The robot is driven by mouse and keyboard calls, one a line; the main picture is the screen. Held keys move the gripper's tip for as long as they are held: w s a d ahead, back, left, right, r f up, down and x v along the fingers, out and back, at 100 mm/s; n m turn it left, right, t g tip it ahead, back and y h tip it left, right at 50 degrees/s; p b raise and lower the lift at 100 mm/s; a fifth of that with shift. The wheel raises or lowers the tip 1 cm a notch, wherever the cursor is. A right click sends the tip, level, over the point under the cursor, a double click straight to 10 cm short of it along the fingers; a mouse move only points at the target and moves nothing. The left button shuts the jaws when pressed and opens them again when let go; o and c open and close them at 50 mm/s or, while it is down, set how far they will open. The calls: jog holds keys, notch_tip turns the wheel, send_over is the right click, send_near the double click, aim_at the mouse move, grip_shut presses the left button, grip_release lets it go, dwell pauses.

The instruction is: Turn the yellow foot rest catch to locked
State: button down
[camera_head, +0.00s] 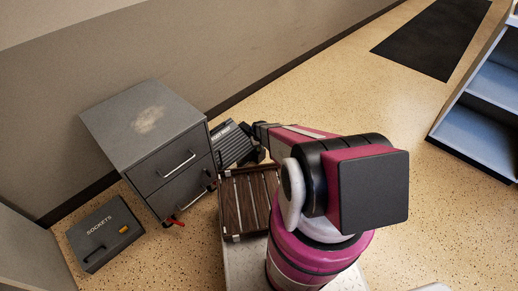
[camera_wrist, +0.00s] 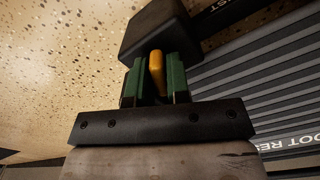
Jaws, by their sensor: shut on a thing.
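The foot rest (camera_head: 236,150) is a dark grey ribbed block on the floor beside the drawer cabinet in the head view. Its ribbed top (camera_wrist: 262,85) and part of its "FOOT REST" lettering show at the right of the wrist view. The yellow catch (camera_wrist: 156,68) stands at a dark block (camera_wrist: 155,27) beside the ribs. My gripper (camera_wrist: 156,80) has its two green fingers on either side of the catch and is shut on it. In the head view my arm hides the catch and the fingertips. I cannot tell the catch's setting.
The grey drawer cabinet (camera_head: 150,125) stands left of the foot rest, with a red caster lever (camera_head: 174,221) below. A black "SOCKETS" case (camera_head: 104,234) lies on the floor. A brown slatted rack (camera_head: 246,205) is in front. Open floor lies behind; a blue shelf (camera_head: 490,105) is at right.

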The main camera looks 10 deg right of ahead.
jog(key=m, duration=1.2)
jog(key=shift+m, duration=0.3)
dwell(0.4)
jog(key=c, duration=1.1)
grip_release()
jog(key=shift+r, duration=0.1)
notch_tip(320, 180, up, 11)
jog(key=shift+f, duration=0.2)
